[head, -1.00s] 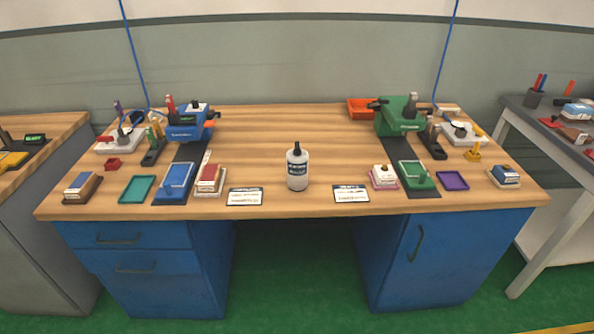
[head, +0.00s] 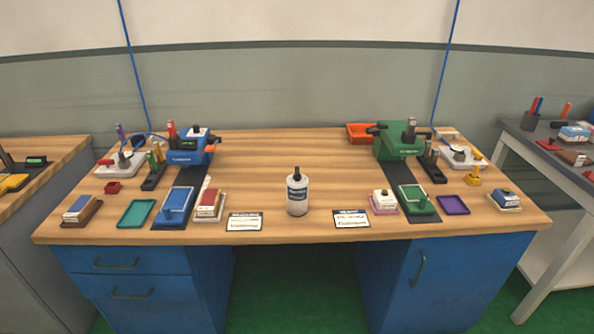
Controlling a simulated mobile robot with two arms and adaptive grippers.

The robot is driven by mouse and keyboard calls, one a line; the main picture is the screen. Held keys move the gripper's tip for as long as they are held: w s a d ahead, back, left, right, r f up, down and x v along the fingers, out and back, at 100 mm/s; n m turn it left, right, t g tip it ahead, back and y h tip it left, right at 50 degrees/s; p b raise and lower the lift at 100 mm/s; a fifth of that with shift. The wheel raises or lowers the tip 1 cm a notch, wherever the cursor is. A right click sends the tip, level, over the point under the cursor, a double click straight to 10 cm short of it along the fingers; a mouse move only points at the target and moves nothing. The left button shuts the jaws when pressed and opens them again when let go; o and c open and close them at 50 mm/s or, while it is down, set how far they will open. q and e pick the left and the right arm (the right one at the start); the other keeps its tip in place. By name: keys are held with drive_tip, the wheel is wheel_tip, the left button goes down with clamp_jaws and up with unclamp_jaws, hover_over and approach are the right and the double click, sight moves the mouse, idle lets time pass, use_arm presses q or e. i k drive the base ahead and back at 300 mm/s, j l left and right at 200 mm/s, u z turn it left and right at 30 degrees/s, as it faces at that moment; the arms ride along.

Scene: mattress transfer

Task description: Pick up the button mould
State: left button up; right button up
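The button mould cannot be told for certain by its looks. A blue block with a small knob (head: 175,203) lies on a dark strip at the left front of the wooden workbench (head: 275,152). A green block with a small knob (head: 414,199) lies on a dark strip at the right front. A red-topped block on a pale base (head: 209,204) sits beside the blue one. A white block on a pink base (head: 383,201) sits beside the green one. Neither of my grippers is in view.
A white bottle (head: 297,194) stands upright at front centre between two printed cards (head: 245,222). A blue machine (head: 186,148) and a green machine (head: 398,142) stand behind. A teal tray (head: 136,213) and a purple tray (head: 453,205) lie flat. The bench's back middle is clear.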

sight(296, 192)
drive_tip(key=i, duration=0.55)
drive_tip(key=i+l+u, duration=0.15)
drive_tip(key=i, duration=0.45)
